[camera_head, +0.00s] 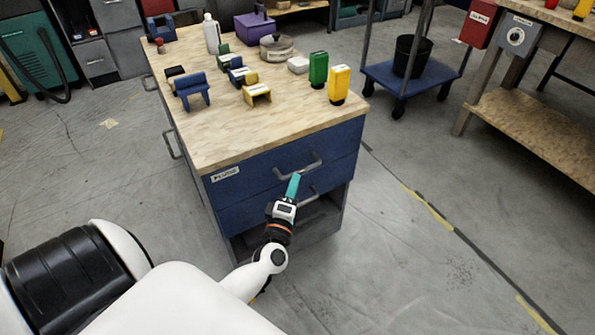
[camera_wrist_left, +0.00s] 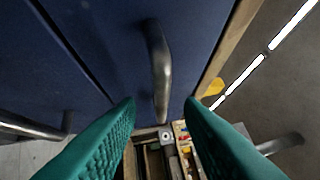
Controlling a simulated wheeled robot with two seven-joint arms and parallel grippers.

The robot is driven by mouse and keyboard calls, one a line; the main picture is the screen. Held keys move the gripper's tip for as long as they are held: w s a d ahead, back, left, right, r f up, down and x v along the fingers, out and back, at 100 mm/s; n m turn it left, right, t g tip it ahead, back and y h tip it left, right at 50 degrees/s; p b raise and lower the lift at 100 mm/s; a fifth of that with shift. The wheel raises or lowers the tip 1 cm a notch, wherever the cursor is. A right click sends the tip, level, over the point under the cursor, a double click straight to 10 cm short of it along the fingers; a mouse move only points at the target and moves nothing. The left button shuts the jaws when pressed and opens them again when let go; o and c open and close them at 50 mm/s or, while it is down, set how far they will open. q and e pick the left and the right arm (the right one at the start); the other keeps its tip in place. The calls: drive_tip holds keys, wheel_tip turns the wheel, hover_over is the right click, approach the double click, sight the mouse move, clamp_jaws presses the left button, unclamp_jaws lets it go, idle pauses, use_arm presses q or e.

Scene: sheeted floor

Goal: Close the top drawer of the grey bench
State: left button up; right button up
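The bench has a pale wooden worktop (camera_head: 235,126) and blue drawer fronts. Its top drawer (camera_head: 255,171) has a silver bar handle (camera_head: 298,166). The front looks about level with the worktop edge; I cannot tell if a small gap is there. My left gripper (camera_head: 294,186) is just in front of the drawer fronts, below the top handle. In the left wrist view, its teal fingers (camera_wrist_left: 160,112) are apart, with the tip of a bar handle (camera_wrist_left: 158,65) in line with the gap between them. I cannot tell if they touch it. My right gripper is out of view.
Bottles, a pot (camera_head: 277,47), a purple box (camera_head: 254,27) and small blocks stand on the worktop. A blue trolley (camera_head: 380,76) with a black bin (camera_head: 409,56) is behind right. Another wooden bench (camera_head: 540,115) stands at right. The floor front right is clear.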

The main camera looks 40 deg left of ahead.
use_arm(q)
drive_tip(key=r+v, duration=0.1)
drive_tip(key=v, duration=0.5)
drive_tip(key=shift+s+f, duration=0.25)
drive_tip(key=shift+f, duration=0.2)
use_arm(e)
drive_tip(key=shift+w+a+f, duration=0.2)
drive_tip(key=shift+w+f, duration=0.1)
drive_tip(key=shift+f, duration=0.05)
use_arm(q)
drive_tip(key=shift+d, duration=0.1)
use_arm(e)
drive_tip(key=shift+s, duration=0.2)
